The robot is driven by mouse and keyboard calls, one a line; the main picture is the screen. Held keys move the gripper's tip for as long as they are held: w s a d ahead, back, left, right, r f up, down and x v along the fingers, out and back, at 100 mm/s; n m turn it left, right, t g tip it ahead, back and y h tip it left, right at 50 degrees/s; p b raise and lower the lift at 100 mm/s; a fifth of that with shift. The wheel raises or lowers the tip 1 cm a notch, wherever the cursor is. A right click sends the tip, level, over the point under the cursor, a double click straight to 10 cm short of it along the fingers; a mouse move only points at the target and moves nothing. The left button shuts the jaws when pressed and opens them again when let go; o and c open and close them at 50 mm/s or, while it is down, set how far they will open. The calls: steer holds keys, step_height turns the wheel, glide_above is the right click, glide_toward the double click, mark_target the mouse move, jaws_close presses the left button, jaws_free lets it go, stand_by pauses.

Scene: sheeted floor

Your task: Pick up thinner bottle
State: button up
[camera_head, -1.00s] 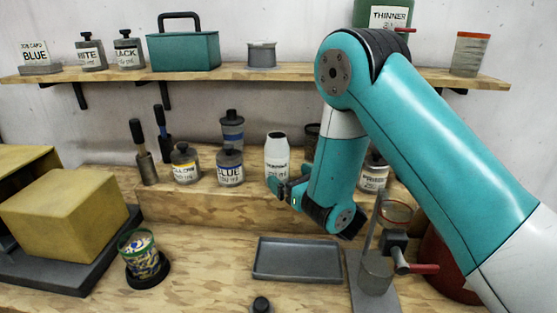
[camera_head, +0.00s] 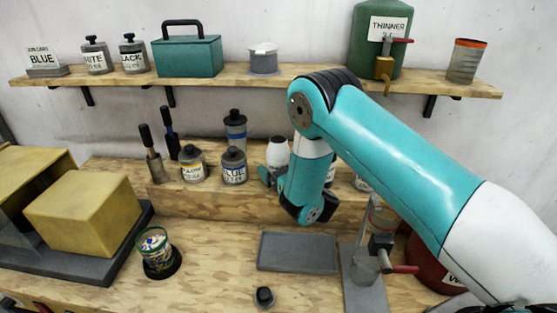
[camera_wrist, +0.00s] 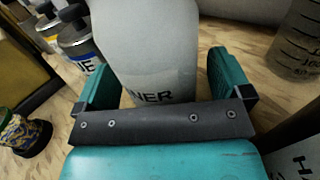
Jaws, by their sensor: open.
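The thinner bottle is a white bottle (camera_head: 277,154) with a dark cap, standing on the low wooden step behind my arm, which hides part of it. In the wrist view the same bottle (camera_wrist: 148,45) fills the space between my fingers, and the end of its label reads "NER". My gripper (camera_wrist: 162,72) is open, with one teal finger on each side of the bottle. A gap shows at the right finger; contact at the left finger is hard to tell. In the head view my gripper (camera_head: 268,177) is low at the bottle, partly hidden.
Yellow (camera_head: 193,165) and blue (camera_head: 233,167) paint bottles stand left of the thinner bottle. A green tank (camera_head: 380,40) labelled THINNER is on the upper shelf. A stand with a cup (camera_head: 365,265) is front right. An empty grey tray (camera_head: 298,252) lies in front.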

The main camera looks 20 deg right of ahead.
steer(key=shift+c, duration=0.4)
steer(key=c, duration=1.1)
steer(key=shift+r, duration=0.1)
steer(key=shift+c, duration=0.5)
